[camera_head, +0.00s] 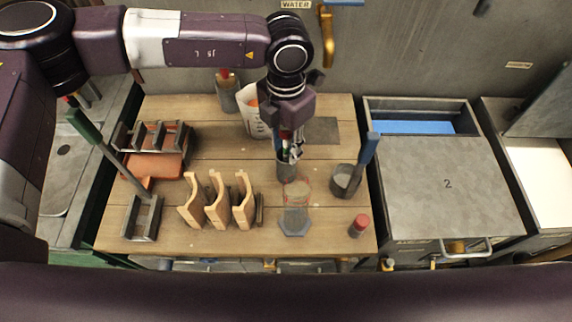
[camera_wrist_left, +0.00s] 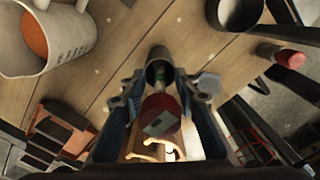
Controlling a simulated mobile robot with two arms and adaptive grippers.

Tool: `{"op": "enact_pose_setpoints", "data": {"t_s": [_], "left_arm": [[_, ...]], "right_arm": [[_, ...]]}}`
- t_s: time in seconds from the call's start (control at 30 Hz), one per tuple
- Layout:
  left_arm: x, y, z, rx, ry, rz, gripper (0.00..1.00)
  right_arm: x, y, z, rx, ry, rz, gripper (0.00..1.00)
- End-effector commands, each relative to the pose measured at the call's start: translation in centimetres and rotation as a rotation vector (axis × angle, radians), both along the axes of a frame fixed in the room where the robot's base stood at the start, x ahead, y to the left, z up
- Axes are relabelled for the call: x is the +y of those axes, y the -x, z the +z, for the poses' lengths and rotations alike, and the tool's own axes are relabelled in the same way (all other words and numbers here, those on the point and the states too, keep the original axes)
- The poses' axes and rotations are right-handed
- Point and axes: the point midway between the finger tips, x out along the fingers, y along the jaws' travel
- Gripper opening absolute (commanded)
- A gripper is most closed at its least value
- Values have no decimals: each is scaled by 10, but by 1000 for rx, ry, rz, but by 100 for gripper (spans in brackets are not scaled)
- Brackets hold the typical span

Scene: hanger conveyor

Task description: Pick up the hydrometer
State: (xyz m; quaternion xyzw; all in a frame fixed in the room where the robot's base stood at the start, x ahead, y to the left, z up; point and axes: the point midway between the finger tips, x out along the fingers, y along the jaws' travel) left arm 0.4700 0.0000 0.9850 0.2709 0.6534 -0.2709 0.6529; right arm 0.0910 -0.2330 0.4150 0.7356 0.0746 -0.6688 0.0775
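A slim red-topped piece that looks like the hydrometer (camera_wrist_left: 160,112) stands in a dark grey cup (camera_wrist_left: 160,55) in the left wrist view. A pale, greenish stem shows between its red top and the cup. In the head view the cup (camera_head: 285,170) stands near the middle of the wooden table, and the gripper hides most of the hydrometer. My left gripper (camera_head: 292,148) points down above the cup. In the left wrist view its two fingers (camera_wrist_left: 162,98) are spread on either side of the red top, with a gap on each side. My right gripper is not in view.
A white jug (camera_head: 254,118) and a red-capped bottle (camera_head: 226,92) stand behind. A clear cylinder with a hexagonal foot (camera_head: 294,228) stands in front. A blue-handled cup (camera_head: 345,180) is to the right, wooden holders (camera_head: 217,208) to the left.

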Motion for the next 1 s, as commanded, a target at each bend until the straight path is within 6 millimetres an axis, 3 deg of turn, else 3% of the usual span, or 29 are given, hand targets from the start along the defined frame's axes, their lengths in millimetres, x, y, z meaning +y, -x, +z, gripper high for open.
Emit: {"op": "enact_pose_setpoints", "data": {"t_s": [0.2, 0.47, 1.0], "left_arm": [[0, 0, -1, -1, 1, 0, 28], [0, 0, -1, -1, 1, 1, 0], [0, -1, 7, -3, 3, 1, 0]], "right_arm": [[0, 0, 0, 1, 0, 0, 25], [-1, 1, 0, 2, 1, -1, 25], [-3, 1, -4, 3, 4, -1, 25]]}}
